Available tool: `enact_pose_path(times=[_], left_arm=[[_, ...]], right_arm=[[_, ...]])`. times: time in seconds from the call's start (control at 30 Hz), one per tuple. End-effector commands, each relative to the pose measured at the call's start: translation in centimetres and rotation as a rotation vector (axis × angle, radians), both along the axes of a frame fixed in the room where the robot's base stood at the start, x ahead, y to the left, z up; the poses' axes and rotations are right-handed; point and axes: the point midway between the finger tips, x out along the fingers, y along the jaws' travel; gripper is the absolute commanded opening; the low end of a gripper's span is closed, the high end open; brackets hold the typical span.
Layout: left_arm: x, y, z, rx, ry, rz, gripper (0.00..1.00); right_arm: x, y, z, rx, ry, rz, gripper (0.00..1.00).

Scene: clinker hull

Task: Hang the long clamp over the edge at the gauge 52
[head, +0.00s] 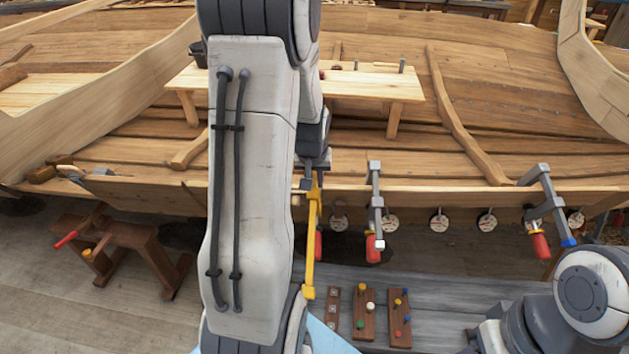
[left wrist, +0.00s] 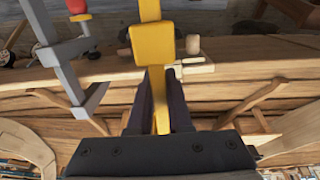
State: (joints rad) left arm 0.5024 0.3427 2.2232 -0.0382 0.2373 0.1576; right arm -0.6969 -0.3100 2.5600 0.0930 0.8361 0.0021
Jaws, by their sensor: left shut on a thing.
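My left gripper (head: 313,172) is shut on the yellow long clamp (head: 311,240), partly behind my arm. The clamp hangs upright in front of the hull plank's edge (head: 410,196), its lower end below the plank. The left wrist view shows the yellow bar (left wrist: 151,45) between my two dark fingers (left wrist: 158,100). I cannot tell if its upper jaw rests on the edge. My right gripper is out of view.
A grey clamp (head: 375,205) with a red handle hangs on the edge close right of the yellow one; another (head: 546,200) hangs far right. The edge between them is clear. A wooden bench (head: 390,85) stands inside the hull, a sawhorse (head: 125,240) at left, pegged boards (head: 364,312) below.

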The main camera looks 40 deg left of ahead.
Motion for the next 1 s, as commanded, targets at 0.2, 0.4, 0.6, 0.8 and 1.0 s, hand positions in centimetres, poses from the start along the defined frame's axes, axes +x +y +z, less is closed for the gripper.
enact_pose_path(times=[0.2, 0.4, 0.6, 0.8, 1.0], left_arm=[[0.7, 0.4, -1.8, 0.003, -0.006, 0.0, 0.0], [1.1, 0.7, -3.0, 0.003, -0.006, 0.0, 0.0], [1.4, 0.8, -3.6, 0.004, -0.008, 0.0, 0.0], [1.5, 0.9, -3.8, 0.004, -0.007, 0.0, 0.0], [1.4, 0.8, -3.9, 0.003, -0.005, 0.0, 0.0]], right_arm=[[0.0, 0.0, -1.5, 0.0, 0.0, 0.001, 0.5], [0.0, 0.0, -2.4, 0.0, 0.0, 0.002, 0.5], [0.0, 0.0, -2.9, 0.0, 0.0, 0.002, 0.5], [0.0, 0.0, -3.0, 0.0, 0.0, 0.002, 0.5], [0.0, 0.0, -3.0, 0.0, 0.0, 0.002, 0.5]])
